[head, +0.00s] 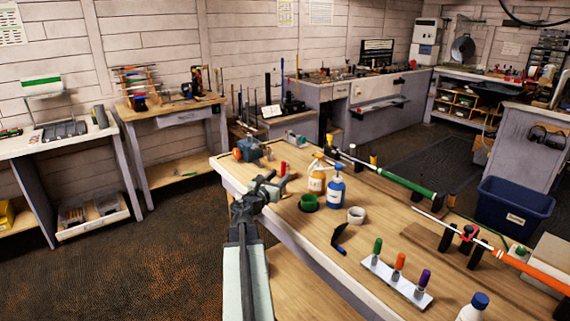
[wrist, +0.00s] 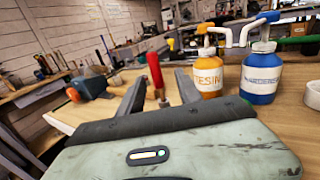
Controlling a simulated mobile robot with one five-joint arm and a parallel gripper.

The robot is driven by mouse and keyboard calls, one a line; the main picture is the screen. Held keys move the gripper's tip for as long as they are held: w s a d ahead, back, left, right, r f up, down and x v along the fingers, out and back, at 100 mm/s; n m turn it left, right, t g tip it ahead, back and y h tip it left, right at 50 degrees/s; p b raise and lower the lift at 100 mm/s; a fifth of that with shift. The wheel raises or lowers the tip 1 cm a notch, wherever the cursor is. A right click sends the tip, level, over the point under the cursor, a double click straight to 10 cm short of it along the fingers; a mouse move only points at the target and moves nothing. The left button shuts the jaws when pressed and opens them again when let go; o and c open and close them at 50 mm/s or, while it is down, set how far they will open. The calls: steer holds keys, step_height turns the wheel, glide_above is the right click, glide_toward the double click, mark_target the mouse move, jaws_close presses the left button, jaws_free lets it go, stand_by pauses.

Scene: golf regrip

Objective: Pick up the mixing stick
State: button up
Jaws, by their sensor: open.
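I cannot make out a mixing stick for certain in either view. My gripper (head: 268,184) is over the near left edge of the wooden workbench (head: 290,237). In the wrist view my gripper (wrist: 160,86) is open, with a finger on each side. A small upright red-handled piece (wrist: 155,70) with a metal lower end shows in the gap between the fingers; its distance from them is hard to judge. The red piece also shows in the head view (head: 284,167), just beyond my gripper. Nothing appears held.
An orange resin bottle (wrist: 207,72) and a blue bottle (wrist: 259,76) stand to the right. A green cup (head: 308,203), a white ring-shaped item (head: 356,215) and a rack (head: 395,282) with colored tools are nearer. A blue-orange machine (head: 246,149) sits at the far left corner.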

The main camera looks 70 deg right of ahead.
steer(key=d, duration=0.8)
steer(key=shift+s+f, duration=0.2)
steer(key=shift+f, duration=0.15)
steer(key=shift+a, duration=0.15)
jaws_close()
